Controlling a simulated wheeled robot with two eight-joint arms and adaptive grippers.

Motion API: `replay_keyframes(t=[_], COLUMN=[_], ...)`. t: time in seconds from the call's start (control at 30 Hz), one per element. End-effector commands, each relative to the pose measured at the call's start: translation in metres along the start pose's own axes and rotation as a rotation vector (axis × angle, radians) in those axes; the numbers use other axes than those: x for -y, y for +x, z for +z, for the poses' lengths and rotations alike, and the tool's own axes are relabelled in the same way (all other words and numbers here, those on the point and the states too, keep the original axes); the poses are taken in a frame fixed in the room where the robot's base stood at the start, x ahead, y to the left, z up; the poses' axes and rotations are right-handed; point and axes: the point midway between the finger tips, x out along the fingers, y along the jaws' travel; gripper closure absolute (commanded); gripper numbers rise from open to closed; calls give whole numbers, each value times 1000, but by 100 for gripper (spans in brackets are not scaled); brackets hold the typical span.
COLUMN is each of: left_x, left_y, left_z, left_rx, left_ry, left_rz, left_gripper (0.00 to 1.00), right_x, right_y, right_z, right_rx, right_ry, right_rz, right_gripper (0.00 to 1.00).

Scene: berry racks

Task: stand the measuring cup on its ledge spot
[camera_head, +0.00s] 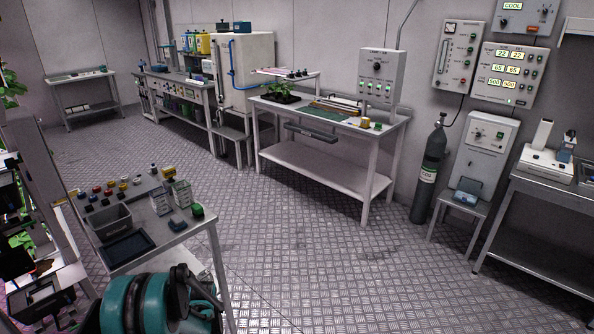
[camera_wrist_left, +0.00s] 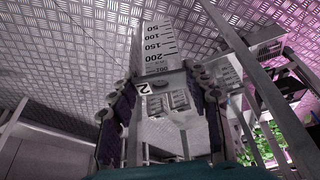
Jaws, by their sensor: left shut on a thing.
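In the left wrist view, the measuring cup (camera_wrist_left: 158,40) is a pale vessel with a dark scale reading 50 to 200. It sits between the dark pads of my left gripper (camera_wrist_left: 160,80), which is shut on it. Its lower part is partly hidden by the fingers, and a label with a 2 shows beside the left one. In the head view my teal and black arm parts fill the bottom left, and I cannot make out the held cup there. The ledge spot cannot be told apart. My right gripper is not in view.
A grey table (camera_head: 206,229) holds a grey bin (camera_head: 110,222), a dark tray (camera_head: 128,249), small coloured items and two pale containers (camera_head: 160,204). The metal floor (camera_head: 310,265) right of the table is clear.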

Motion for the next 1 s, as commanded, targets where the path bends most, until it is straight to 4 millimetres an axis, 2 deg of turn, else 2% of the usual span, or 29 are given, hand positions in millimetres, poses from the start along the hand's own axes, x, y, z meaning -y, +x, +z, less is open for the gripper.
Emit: replay_keyframes(t=[0.03,0.2,0.4,0.5,0.63,1.0], left_x=[-7,-25,-34,-34,-34,-34], left_y=[-23,-87,-145,-163,-176,-180], left_z=[11,50,101,120,135,141], left_rx=[1,2,-5,-10,-13,-15], left_ry=[52,226,405,468,515,534], left_rz=[21,91,165,190,210,217], left_gripper=[81,81,81,81,81,81], right_x=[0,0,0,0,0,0], right_y=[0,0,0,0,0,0], right_z=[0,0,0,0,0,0], right_rx=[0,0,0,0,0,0], right_ry=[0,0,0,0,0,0], right_rz=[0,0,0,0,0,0], right_gripper=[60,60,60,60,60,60])
